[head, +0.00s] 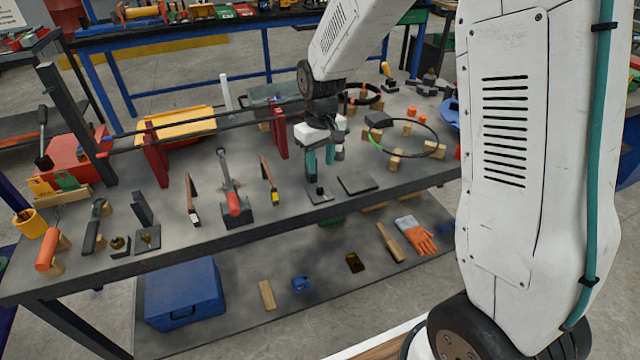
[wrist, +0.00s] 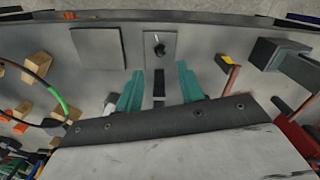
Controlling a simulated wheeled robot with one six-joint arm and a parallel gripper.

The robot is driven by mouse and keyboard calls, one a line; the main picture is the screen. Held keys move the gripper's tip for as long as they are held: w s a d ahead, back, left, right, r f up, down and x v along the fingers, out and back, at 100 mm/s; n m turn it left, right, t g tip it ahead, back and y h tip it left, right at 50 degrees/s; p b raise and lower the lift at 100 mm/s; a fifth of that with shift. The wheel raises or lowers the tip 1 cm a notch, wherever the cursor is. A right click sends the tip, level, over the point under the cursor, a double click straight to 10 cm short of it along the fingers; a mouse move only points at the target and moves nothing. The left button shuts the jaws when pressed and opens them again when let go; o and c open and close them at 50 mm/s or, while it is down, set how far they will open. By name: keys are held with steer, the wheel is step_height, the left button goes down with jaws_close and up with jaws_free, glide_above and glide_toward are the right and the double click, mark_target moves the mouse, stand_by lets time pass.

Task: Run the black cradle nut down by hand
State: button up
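A small black knob-like piece (head: 320,190), which looks like the cradle nut, stands on a square grey plate (head: 312,199) near the front edge of the bench. In the wrist view the black nut (wrist: 160,48) has a pale tip, and its plate (wrist: 134,56) lies just beyond my fingertips. My gripper (head: 320,165) points down above and slightly behind the plate. Its two teal fingers (wrist: 159,76) are apart, with the nut beyond them, not between them. A dark bar shows between the fingers; I cannot tell whether it belongs to the gripper.
A flat dark plate (head: 357,182) lies right of the nut's plate. A black-and-green ring (head: 432,135) rests on wooden blocks at the right. Red posts (head: 279,133) carry long bars behind.

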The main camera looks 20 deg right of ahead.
mark_target(320, 188)
step_height(320, 188, down, 8)
steer(key=shift+w+f, duration=0.1)
stand_by(0.4)
jaws_close()
